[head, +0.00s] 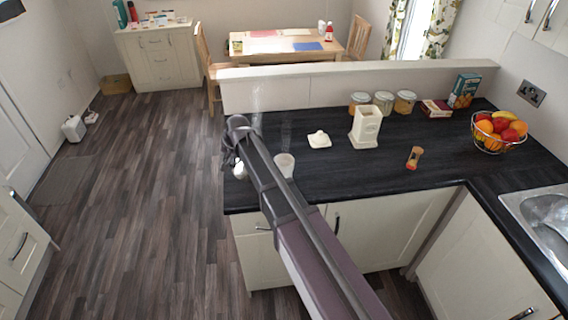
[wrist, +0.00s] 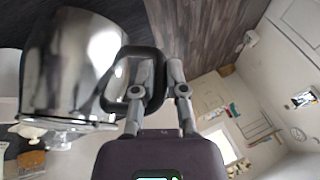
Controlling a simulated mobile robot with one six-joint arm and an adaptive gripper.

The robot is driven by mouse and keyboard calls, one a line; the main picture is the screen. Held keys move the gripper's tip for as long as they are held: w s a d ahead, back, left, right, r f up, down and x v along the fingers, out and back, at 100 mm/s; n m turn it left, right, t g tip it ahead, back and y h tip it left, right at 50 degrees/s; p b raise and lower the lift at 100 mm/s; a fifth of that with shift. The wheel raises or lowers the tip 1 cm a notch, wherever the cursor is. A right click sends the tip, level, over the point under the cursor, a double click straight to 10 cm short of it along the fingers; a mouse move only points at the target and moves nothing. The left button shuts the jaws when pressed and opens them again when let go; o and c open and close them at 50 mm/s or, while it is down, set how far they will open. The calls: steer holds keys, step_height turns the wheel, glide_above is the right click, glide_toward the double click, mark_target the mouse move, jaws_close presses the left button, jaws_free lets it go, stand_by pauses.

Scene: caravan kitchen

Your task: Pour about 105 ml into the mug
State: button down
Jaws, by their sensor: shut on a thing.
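My gripper (head: 232,152) is shut on the black handle of a shiny metal jug, over the left end of the dark counter. The jug (wrist: 75,65) fills the left of the wrist view, its handle (wrist: 133,62) between my fingers (wrist: 160,85). In the head view the jug is mostly hidden by my gripper; a bright part (head: 239,170) shows below. A white cup, apparently the mug (head: 285,161), stands on the counter just right of my gripper, partly covered by my arm. The jug's exact tilt, its contents and the mug's inside cannot be told.
A white lidless canister (head: 366,128) stands right, its likely lid (head: 319,139) beside it. An orange-brown timer-like object (head: 414,158), several jars (head: 383,101), boxes (head: 464,90) and a fruit basket (head: 498,131) stand farther right. A raised ledge (head: 350,70) bounds the counter's back.

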steer(key=a+f+n+t+h+b, duration=0.1)
steer(key=a+f+h+b, duration=0.3)
steer(key=f+b, duration=0.3)
steer(key=shift+s+a+f+h, duration=0.3)
steer(key=shift+s+f+h, duration=0.15)
steer(key=shift+f, duration=0.35)
stand_by(0.4)
